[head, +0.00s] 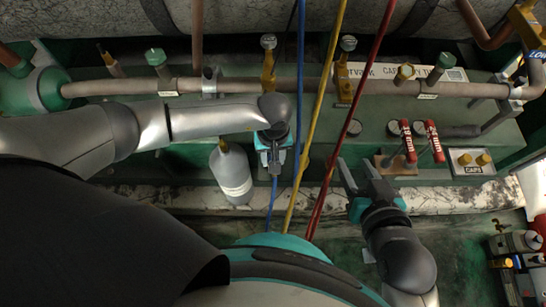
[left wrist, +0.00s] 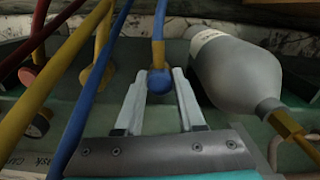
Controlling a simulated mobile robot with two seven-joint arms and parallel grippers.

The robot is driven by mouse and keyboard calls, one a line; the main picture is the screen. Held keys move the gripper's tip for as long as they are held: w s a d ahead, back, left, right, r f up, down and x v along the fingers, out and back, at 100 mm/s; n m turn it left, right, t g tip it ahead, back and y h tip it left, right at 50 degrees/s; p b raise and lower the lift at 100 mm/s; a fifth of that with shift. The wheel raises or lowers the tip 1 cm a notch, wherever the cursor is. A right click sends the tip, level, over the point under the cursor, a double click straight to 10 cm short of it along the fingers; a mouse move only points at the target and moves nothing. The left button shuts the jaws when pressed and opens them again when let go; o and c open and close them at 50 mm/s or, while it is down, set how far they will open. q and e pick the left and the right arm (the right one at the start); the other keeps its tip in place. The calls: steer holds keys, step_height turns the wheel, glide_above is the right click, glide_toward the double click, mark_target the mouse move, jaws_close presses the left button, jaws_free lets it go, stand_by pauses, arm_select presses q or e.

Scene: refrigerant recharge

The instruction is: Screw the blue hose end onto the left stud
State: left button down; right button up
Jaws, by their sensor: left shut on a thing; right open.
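The blue hose end (left wrist: 158,82) is a round blue fitting between the two fingertips of my left gripper (left wrist: 160,88) in the left wrist view. My left gripper is shut on it; in the head view the gripper (head: 275,157) is in front of the green panel, and the fitting is hard to make out there. The blue hose (head: 299,90) hangs down beside it. A brass-tipped stub (head: 106,57) stands on the pipe at the upper left; I cannot tell for sure that it is the left stud. My right gripper (head: 360,178) is open and empty, right of the red hose.
Yellow (head: 322,90) and red (head: 365,85) hoses hang right of the blue one. A grey bottle (head: 232,176) stands left of my left gripper. Red-handled valves (head: 435,142) and a caps tray (head: 471,170) with two brass caps are at right. A horizontal pipe (head: 240,88) crosses above.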

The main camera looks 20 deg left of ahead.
arm_select(q)
steer(key=shift+f+m, duration=0.1)
steer(key=shift+m, duration=1)
steer(key=m, duration=0.3)
steer(key=shift+s+a+m, duration=0.1)
steer(key=shift+m, duration=0.2)
steer(key=m, duration=0.3)
steer(key=shift+f+m, duration=0.1)
steer(key=shift+m, duration=0.2)
